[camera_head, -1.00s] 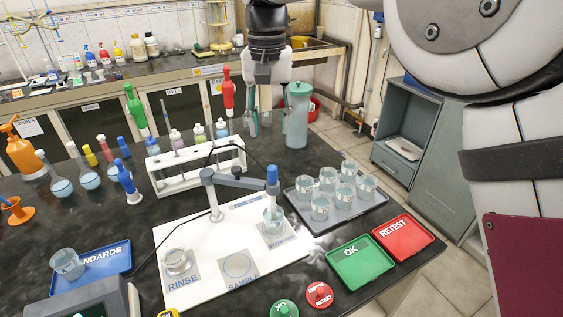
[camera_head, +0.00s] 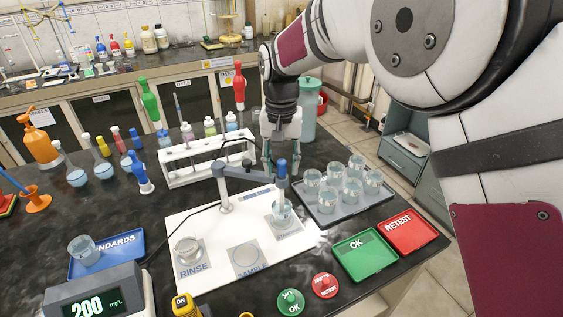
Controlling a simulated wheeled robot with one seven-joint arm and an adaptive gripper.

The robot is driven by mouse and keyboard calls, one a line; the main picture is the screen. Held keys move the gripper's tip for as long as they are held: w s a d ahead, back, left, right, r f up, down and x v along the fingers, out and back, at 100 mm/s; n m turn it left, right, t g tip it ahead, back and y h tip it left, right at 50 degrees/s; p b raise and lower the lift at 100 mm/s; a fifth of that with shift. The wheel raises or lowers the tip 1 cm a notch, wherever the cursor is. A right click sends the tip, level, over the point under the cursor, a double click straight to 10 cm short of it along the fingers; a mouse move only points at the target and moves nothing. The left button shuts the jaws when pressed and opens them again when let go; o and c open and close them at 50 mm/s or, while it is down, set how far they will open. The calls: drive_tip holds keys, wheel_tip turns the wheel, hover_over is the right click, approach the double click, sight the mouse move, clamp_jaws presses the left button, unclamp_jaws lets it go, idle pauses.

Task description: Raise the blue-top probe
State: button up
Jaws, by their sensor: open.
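The blue-top probe (camera_head: 281,168) stands upright at the end of the grey holder arm (camera_head: 250,182). Its lower end goes down to a glass beaker (camera_head: 283,212) on the right-hand square of the white mat (camera_head: 215,232). My gripper (camera_head: 281,165) points down, open and empty, at the height of the blue top. Its two fingers show to the left and right of the top in the picture. I cannot tell how far behind the probe they are, or whether they touch it.
A grey tray (camera_head: 325,219) of several beakers stands just right of the probe. A white rack (camera_head: 195,174) of bottles is left of my gripper. A green OK tray (camera_head: 364,268) and a red RETEST tray (camera_head: 430,236) lie at the right front edge.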

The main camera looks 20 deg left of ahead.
clamp_jaws()
wheel_tip(320, 180, up, 8)
drive_tip(key=shift+f+p, duration=0.25)
drive_tip(key=shift+p, duration=0.25)
unclamp_jaws()
drive_tip(key=shift+r, duration=0.1)
wheel_tip(320, 180, up, 12)
idle(0.4)
